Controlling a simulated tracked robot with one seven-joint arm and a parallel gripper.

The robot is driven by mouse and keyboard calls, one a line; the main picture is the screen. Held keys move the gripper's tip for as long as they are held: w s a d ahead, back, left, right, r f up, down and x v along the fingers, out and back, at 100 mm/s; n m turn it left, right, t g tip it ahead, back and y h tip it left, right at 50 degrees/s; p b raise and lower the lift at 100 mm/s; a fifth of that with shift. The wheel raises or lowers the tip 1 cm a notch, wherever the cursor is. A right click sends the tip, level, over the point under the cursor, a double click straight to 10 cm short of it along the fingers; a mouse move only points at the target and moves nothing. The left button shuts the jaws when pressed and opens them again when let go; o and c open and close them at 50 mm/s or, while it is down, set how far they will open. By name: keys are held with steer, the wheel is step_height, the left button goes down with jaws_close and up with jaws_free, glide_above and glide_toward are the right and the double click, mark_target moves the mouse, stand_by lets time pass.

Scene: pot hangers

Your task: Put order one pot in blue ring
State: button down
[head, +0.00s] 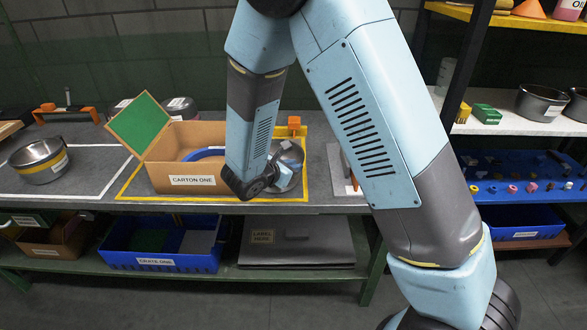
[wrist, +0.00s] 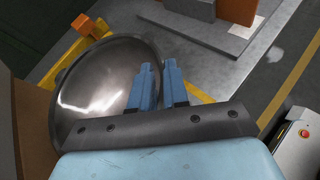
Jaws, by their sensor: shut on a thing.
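A shiny metal pot (head: 291,160) is at my gripper, just right of the carton labelled CARTON ONE (head: 158,178). In the wrist view the pot (wrist: 95,88) fills the left side. My gripper (wrist: 160,85) is shut on its rim, with blue fingers at the pot's right edge. No label on this pot is readable. The blue ring (head: 204,154) lies inside the open carton, partly hidden by my arm. I cannot tell whether the pot touches the bench.
The carton's green flap (head: 144,124) stands up at its left. A yellow-banded pot (head: 39,160) sits far left on the bench, and other pots stand behind the carton. An orange-topped block (head: 294,124) is behind the held pot. A grey stand (head: 342,170) is to the right.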

steer(key=shift+f, duration=0.2)
steer(key=c, duration=1.1)
jaws_free()
steer(key=v, duration=1.2)
